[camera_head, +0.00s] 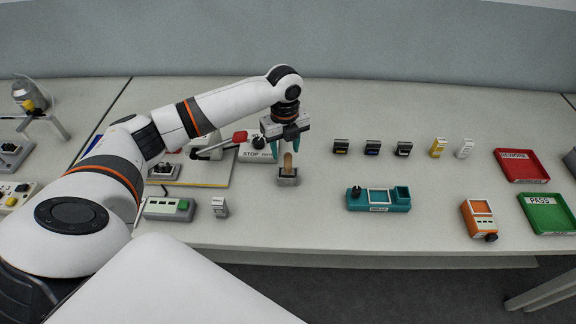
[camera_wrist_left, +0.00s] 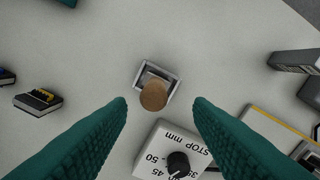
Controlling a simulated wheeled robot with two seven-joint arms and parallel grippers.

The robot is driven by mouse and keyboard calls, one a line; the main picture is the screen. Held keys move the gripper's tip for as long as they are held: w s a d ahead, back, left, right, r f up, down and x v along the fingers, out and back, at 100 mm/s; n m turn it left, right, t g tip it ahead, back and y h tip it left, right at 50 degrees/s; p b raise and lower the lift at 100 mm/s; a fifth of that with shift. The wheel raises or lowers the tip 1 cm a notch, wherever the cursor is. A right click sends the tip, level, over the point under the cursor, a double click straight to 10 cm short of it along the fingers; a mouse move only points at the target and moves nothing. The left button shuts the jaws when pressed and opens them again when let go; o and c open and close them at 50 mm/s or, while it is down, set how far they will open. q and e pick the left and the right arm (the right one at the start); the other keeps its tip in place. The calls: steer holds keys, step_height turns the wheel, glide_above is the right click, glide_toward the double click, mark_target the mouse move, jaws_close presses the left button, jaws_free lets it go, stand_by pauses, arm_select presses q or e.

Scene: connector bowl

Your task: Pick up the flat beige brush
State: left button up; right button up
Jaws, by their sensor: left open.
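The flat beige brush (camera_head: 288,162) stands upright in a small grey holder (camera_head: 288,180) on the table. In the left wrist view the brush (camera_wrist_left: 153,95) shows as a brown rounded top over the grey holder (camera_wrist_left: 146,70). My left gripper (camera_head: 288,150) is open, its teal fingers pointing down above and around the top of the brush in the head view. In the left wrist view the open fingers (camera_wrist_left: 160,102) are apart, with the brush between and just beyond their tips. It is not clear that either finger touches it. My right gripper is not in view.
A white STOP box with a dial (camera_wrist_left: 178,150) sits close beside the holder. A teal fixture (camera_head: 378,199), an orange device (camera_head: 479,218), a red tray (camera_head: 521,166) and a green PASS tray (camera_head: 548,214) stand to the right. Several small connectors line the back. Table between is clear.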

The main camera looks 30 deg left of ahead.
mark_target(288, 163)
arm_select(q)
steer(key=f, duration=0.2)
steer(key=f+p, duration=0.2)
steer(key=f, duration=0.1)
steer(key=shift+w+d+f, duration=0.1)
steer(key=shift+d+f, duration=0.25)
steer(key=shift+f, duration=0.35)
steer(key=shift+c, duration=0.4)
jaws_close()
